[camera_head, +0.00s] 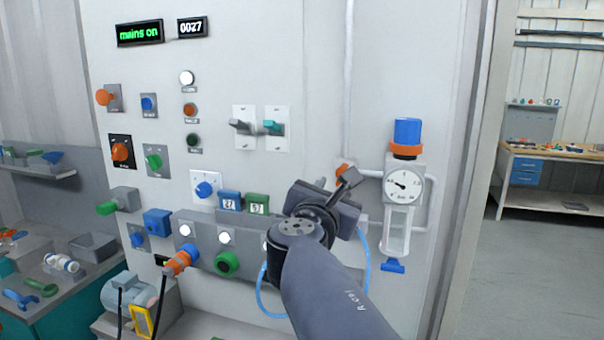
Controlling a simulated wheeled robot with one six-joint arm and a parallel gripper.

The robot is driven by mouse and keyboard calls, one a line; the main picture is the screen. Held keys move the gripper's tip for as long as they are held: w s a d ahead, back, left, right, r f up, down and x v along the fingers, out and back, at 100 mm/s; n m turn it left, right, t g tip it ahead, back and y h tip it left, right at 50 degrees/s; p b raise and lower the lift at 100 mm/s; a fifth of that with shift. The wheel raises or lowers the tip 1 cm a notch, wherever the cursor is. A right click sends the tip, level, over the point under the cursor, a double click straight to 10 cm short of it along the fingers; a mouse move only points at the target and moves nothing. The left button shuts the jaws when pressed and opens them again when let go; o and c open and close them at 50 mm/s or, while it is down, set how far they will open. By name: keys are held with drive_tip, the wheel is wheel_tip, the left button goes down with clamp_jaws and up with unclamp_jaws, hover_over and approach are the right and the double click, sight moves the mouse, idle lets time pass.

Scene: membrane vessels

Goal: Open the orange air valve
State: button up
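A small orange part (342,168), which looks like the orange air valve, sits on the white air pipe left of the pressure regulator. It is mostly hidden behind my gripper, so its handle position cannot be seen. My gripper (346,186) is right in front of and just below it, reaching toward the panel. I cannot tell whether it touches the valve or how far its fingers are apart. The air regulator (402,190) stands to the right, with a blue knob (407,131), an orange collar (405,149) and a round gauge (402,184).
The white panel carries many knobs, switches and lamps left of my gripper, including two lever switches (259,127). A light-blue hose (265,297) hangs behind my arm. A pump (130,292) and bench (40,290) are at lower left. Open floor (540,260) lies right.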

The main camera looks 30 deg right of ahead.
drive_tip(key=x, duration=0.8)
drive_tip(key=shift+w+d+p, duration=0.25)
drive_tip(key=shift+p, duration=0.05)
